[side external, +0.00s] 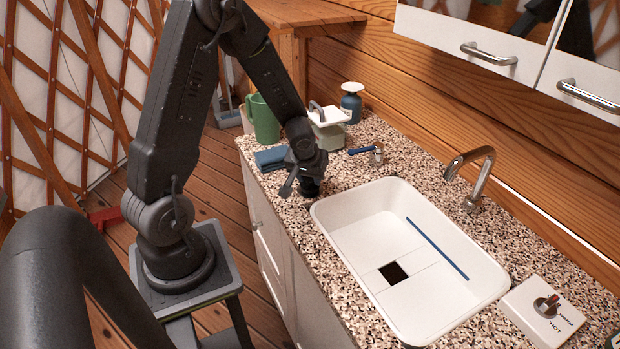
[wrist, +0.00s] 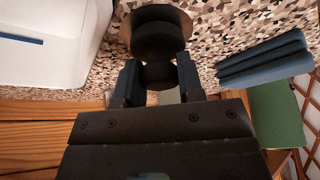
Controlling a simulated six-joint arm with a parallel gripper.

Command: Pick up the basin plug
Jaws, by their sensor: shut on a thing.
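The basin plug is a dark, round, stepped piece, seen in the wrist view (wrist: 157,35) between and beyond my fingers. In the side view the plug (side external: 310,187) is a small black shape under my gripper (side external: 304,172), by the counter's front edge left of the basin. My gripper, also in the wrist view (wrist: 158,76), is shut on the plug's narrower part, a finger on each side. I cannot tell whether the plug touches the counter.
A folded blue cloth (side external: 270,159) lies close behind my gripper. A green mug (side external: 263,118), a white-topped item (side external: 328,117), a blue bottle (side external: 351,103) and a blue-handled item (side external: 362,151) stand farther back. A metal tap (side external: 474,178) rises behind the basin. A white box (side external: 540,315) sits right.

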